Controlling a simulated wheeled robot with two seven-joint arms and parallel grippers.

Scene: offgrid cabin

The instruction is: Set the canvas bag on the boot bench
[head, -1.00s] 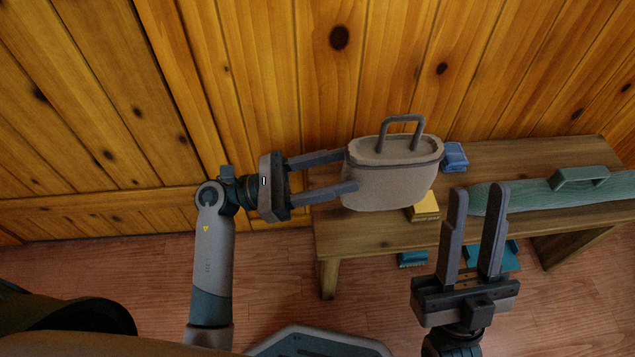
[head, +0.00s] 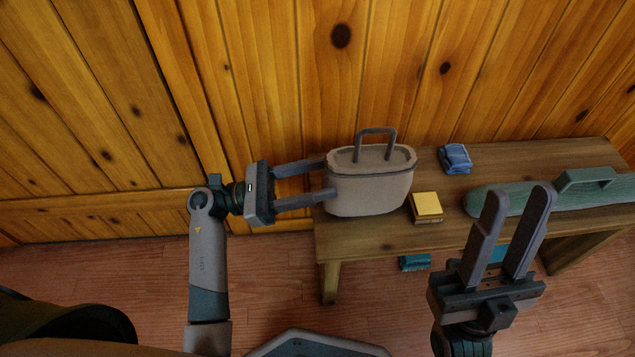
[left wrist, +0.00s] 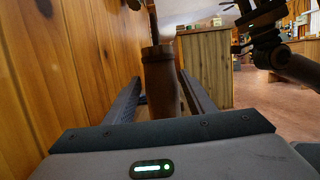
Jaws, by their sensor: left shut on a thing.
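The canvas bag (head: 370,190) is beige with a grey top handle and stands upright over the left end of the wooden boot bench (head: 375,238). My left gripper (head: 329,178) is shut on the bag's left end. In the left wrist view the bag (left wrist: 160,85) shows brown and narrow between the fingers. Whether its base touches the bench top is hard to tell. My right gripper (head: 520,194) is open and empty in front of the bench, right of the bag.
A yellow-topped box (head: 426,205) sits close to the bag's right side. A blue folded item (head: 455,158) lies behind it. A long green case (head: 560,197) covers the bench's right part. A teal item (head: 415,262) shows low by the bench. The plank wall (head: 290,90) is close behind.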

